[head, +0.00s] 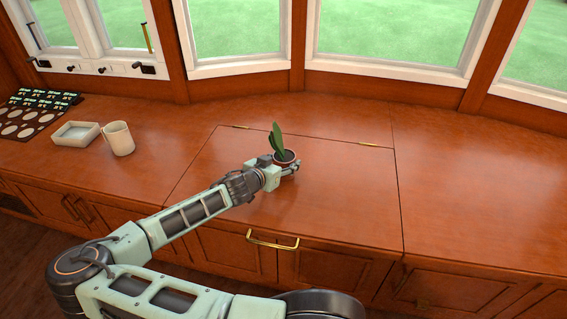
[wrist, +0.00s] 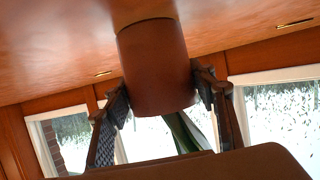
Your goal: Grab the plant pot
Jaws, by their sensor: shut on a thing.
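The plant pot (head: 285,157) is a small reddish-brown pot with upright green leaves, on the wooden counter in the head view. In the wrist view the pot (wrist: 156,68) fills the upper middle, with its green leaves (wrist: 187,132) partly hidden below it. My gripper (head: 285,164) reaches it from the left, low over the counter. In the wrist view the fingers of my gripper (wrist: 160,98) press on both sides of the pot. My gripper is shut on the pot. I cannot tell whether the pot's base touches the counter.
A white mug (head: 118,138) and a shallow pale tray (head: 76,134) stand on the counter at left. A hinged panel with a brass handle (head: 272,241) lies under the pot. The counter at right is clear. Windows line the back.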

